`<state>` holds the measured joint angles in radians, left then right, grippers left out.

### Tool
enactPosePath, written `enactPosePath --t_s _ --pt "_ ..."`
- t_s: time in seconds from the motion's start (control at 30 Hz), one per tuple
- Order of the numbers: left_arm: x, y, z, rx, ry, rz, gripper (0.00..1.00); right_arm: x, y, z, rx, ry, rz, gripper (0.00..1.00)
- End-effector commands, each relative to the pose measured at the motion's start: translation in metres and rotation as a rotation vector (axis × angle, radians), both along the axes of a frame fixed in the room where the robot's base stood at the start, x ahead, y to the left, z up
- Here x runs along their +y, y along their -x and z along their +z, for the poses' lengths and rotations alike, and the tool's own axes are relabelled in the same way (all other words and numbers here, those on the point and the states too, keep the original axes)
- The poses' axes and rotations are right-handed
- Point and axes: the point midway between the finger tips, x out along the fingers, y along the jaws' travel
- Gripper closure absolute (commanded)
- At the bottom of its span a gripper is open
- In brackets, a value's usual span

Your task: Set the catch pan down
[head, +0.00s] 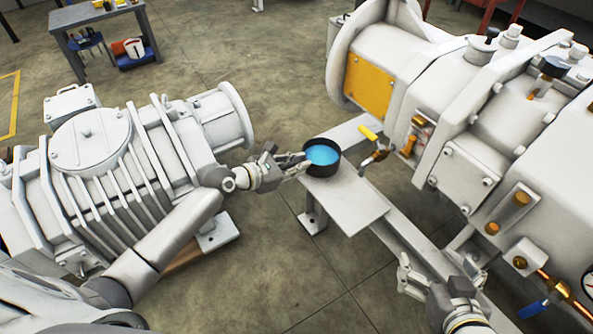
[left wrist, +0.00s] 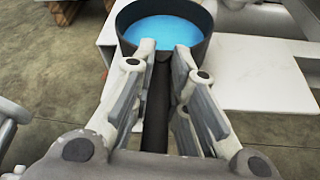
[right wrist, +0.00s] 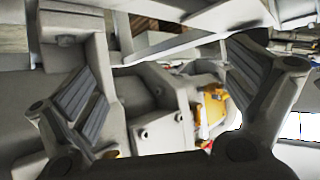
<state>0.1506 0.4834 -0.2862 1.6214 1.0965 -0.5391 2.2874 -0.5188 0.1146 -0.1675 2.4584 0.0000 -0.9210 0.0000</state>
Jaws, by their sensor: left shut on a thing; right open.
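The catch pan is a round dark pan (head: 322,170) with blue liquid inside. It is at or just above the left end of a pale metal plate (head: 345,205); whether it touches the plate I cannot tell. My left gripper (head: 302,160) is shut on the pan's dark handle (left wrist: 157,115). In the left wrist view the pan (left wrist: 127,45) is level, with the fingers on both sides of the handle. My right gripper (head: 420,280) is open and empty, low at the right beside the machine's base rail. It also shows open in the right wrist view (right wrist: 165,95).
The large white vacuum machine (head: 480,130) stands at the right. A finned motor (head: 110,170) stands at the left. A small workbench (head: 85,25) is at the back left. The plate's front part is clear.

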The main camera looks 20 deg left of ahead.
Motion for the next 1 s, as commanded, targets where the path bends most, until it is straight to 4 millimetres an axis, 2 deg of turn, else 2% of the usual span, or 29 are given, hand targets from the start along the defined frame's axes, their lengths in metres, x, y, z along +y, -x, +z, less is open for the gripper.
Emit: enactPosePath --t_s 0.1,0.3,0.6,0.63,0.8,1.0 --pt "0.0 -0.001 -0.009 -0.002 0.001 0.001 1.0 0.007 -0.014 0.016 -0.113 -0.027 0.009 0.0" --pt "0.0 -0.001 -0.014 -0.003 0.001 0.001 1.0 0.012 -0.024 0.035 -0.214 -0.051 0.016 0.0" --pt "0.0 -0.001 -0.014 -0.003 0.001 0.001 1.0 0.012 -0.025 0.037 -0.223 -0.052 0.016 0.0" --pt "0.0 0.0 -0.016 0.0 0.0 0.0 0.84 0.012 -0.025 0.037 -0.223 -0.052 0.016 0.0" --pt "0.0 0.0 -0.016 0.0 0.0 0.001 0.64 0.012 -0.025 0.037 -0.223 -0.052 0.016 0.0" --pt "0.0 0.0 -0.016 0.0 0.0 0.0 0.64 0.012 -0.025 0.037 -0.222 -0.052 0.016 0.0"
